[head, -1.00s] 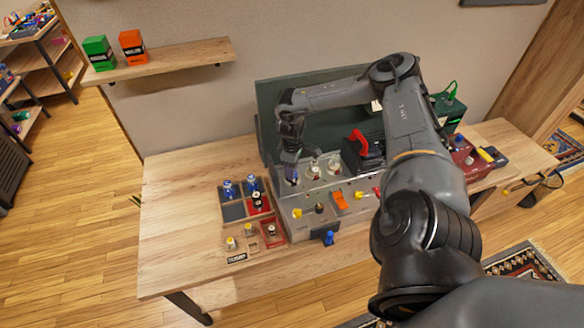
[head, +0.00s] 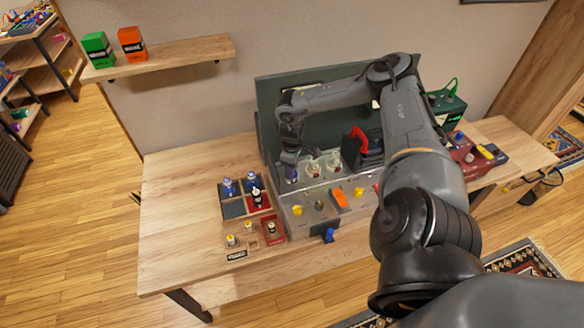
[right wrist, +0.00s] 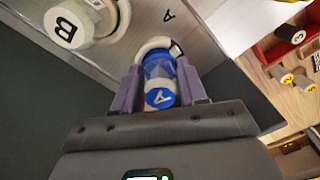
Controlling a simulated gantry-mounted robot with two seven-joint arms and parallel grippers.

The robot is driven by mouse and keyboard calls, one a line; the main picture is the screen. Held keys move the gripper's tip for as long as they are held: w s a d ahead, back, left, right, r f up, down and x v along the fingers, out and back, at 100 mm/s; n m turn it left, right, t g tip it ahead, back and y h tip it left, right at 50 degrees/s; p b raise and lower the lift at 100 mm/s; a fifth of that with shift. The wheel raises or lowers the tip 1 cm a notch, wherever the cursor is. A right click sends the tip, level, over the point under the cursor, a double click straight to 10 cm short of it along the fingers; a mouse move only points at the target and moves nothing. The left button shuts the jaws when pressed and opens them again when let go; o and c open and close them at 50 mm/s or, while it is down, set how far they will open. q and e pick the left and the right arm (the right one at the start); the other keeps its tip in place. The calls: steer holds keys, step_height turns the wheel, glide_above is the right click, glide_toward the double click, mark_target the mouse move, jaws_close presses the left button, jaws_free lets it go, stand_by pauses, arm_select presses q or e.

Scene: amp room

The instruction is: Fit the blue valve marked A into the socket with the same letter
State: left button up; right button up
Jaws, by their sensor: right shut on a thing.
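The blue valve marked A (right wrist: 160,82) is between the purple fingers of my right gripper (right wrist: 162,88), which is shut on it. Its lettered white-and-blue cap faces the wrist camera. Its far end meets the white ring of the socket (right wrist: 152,44) beside the printed letter A on the panel (right wrist: 168,15). I cannot tell how deep it sits. In the head view my right gripper (head: 291,170) is at the left end of the panel's back row and mostly hides the valve. My left gripper is not in view.
A white valve marked B (right wrist: 66,26) stands beside the held one. A divided tray (head: 233,210) with blue and dark valves lies left of the panel. A black unit with a red handle (head: 361,140) stands to the right. The table's left part (head: 180,215) is clear.

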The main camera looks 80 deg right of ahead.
steer(key=shift+f, duration=0.2)
steer(key=o, duration=1.1)
steer(key=shift+o, duration=0.2)
steer(key=shift+r, duration=0.25)
step_height(320, 180, up, 10)
steer(key=shift+r+p, duration=0.15)
steer(key=shift+p, duration=0.55)
